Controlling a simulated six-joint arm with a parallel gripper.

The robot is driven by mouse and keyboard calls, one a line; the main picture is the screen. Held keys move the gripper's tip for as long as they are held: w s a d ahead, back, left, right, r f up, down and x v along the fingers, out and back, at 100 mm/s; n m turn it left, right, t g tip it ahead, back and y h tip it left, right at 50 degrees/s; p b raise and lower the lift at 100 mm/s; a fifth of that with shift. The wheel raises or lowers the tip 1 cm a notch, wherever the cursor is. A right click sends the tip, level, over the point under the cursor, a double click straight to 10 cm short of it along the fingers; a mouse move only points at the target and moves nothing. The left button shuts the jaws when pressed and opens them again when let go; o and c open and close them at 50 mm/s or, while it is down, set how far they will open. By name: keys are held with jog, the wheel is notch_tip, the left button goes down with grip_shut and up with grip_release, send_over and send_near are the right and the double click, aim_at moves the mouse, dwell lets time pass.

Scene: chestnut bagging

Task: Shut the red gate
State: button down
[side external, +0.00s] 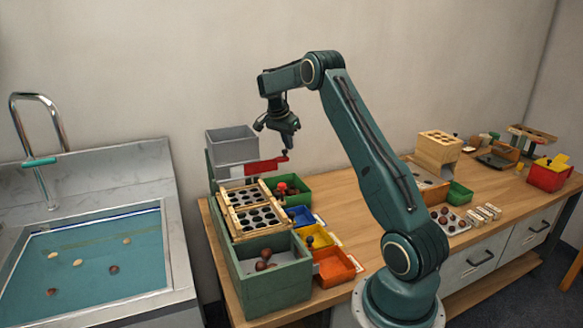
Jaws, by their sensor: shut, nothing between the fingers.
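The red gate (264,167) is a flat red plate at the lower front of the grey hopper (231,147). It sticks out to the right of a white strip under the hopper. The gripper is shut with nothing held. I cannot tell from this view whether it touches the gate.
Below the gate is a wooden sorting frame (231,199) with dark holes. A green box (247,279) with chestnuts stands in front. Green, blue, yellow and orange bins line its right side. A sink (92,262) with water is at left.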

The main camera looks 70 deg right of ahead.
dwell(0.3)
jog(key=w+a, duration=0.4)
jog(key=shift+a, duration=0.15)
jog(key=shift+w, duration=0.1)
jog(key=shift+a+r, duration=0.1)
jog(key=shift+r, duration=0.05)
jog(key=v, duration=0.7)
dwell(0.5)
jog(key=shift+r, duration=0.1)
